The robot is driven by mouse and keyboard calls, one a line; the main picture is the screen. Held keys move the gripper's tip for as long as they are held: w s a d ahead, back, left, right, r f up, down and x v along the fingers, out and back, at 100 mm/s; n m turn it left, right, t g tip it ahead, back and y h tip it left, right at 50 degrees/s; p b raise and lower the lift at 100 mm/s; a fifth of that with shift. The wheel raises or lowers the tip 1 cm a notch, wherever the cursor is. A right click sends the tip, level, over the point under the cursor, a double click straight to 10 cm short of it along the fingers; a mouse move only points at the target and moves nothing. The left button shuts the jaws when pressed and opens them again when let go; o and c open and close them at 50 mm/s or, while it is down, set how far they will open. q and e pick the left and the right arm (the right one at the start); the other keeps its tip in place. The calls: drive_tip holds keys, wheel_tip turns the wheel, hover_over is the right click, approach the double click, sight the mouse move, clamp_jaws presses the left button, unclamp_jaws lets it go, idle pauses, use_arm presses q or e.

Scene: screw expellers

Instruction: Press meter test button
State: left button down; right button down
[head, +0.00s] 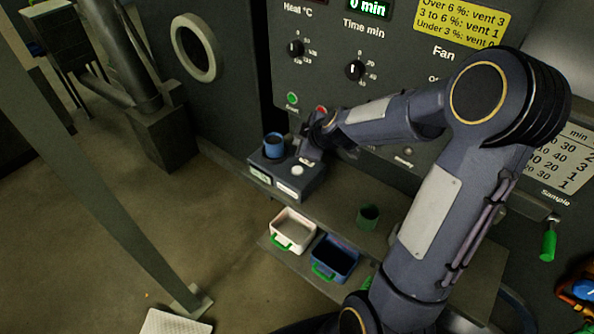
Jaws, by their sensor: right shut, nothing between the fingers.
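The meter (311,183) is a dark box on a shelf below the control panel. A blue cup (273,146) stands on its left part. A round white button (297,170) is on its top, right of the cup. Two pale labels or displays are on its front face; their text is too small to read. My right arm reaches in from the right, and my right gripper (308,158) is shut and empty just above and behind the button. Whether its tips touch the meter I cannot tell. My left gripper is not in view.
A white bin (292,230) and a blue bin (334,258), both with green handles, sit on the lower shelf. The control panel (330,80) with knobs rises behind. A green-handled tool (548,243) hangs at right.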

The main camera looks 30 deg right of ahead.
sight(300, 172)
wheel_tip(300, 172, down, 7)
drive_tip(key=b, duration=0.6)
drive_tip(key=shift+f, duration=0.2)
drive_tip(key=shift+f+b, duration=0.3)
drive_tip(key=shift+b, duration=0.25)
idle(1.0)
drive_tip(key=shift+f+b, duration=0.4)
drive_tip(key=shift+b, duration=0.1)
drive_tip(key=shift+f+b, duration=0.5)
drive_tip(key=shift+b, duration=0.05)
idle(0.5)
drive_tip(key=shift+r, duration=0.1)
drive_tip(key=shift+r+p, duration=0.75)
drive_tip(key=shift+r, duration=0.05)
